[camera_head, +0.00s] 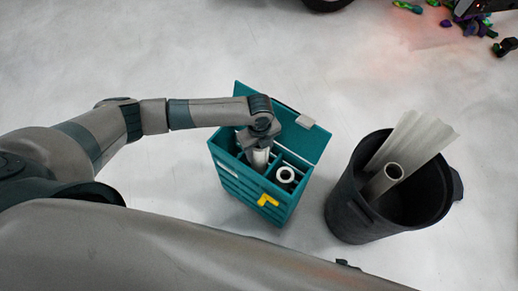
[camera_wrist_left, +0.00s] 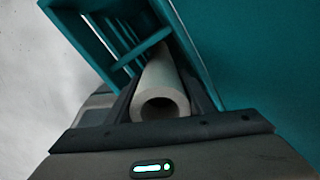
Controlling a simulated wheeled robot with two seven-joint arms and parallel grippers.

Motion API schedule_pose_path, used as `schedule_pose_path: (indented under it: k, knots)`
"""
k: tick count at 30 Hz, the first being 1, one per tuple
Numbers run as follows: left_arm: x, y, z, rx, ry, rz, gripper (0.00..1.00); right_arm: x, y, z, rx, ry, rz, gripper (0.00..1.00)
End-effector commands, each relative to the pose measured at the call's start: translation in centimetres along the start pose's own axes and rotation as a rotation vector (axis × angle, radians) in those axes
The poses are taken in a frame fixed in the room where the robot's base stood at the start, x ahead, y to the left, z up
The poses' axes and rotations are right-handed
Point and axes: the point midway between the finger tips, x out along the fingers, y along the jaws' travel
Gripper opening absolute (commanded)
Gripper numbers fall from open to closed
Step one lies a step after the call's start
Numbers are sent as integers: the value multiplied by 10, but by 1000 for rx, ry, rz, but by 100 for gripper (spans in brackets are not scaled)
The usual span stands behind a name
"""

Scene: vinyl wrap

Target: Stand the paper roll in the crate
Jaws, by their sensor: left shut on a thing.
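The teal crate (camera_head: 242,181) stands on the floor in the middle of the head view, with compartments inside. My left gripper (camera_head: 260,150) reaches down over its left part and is shut on a white paper roll (camera_head: 260,158). In the left wrist view the roll (camera_wrist_left: 163,85) lies between the fingers with its hollow end towards the camera, and its far part is among the crate's dividers (camera_wrist_left: 130,45). Whether the roll touches the crate bottom is hidden. A second white roll (camera_head: 286,175) stands in a compartment at the right. My right gripper is not in view.
A black bin (camera_head: 345,205) holding a grey tube (camera_head: 384,181) and translucent sheets (camera_head: 410,140) stands right of the crate. Colourful bits (camera_head: 470,22) lie at the far right. The floor left of the crate is clear.

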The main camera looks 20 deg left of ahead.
Motion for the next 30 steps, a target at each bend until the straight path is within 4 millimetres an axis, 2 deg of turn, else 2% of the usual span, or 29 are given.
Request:
schedule_pose_path:
  k: [12,13,15,25,30]
  knots:
    - [3,0,0,1,0,0,4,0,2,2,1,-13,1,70]
    - [3,0,0,1,0,0,53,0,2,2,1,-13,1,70]
    - [3,0,0,1,0,0,70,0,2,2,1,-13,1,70]
    - [3,0,0,1,0,1,70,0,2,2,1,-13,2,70]
    - [-4,0,0,2,0,-1,70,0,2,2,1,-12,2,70]
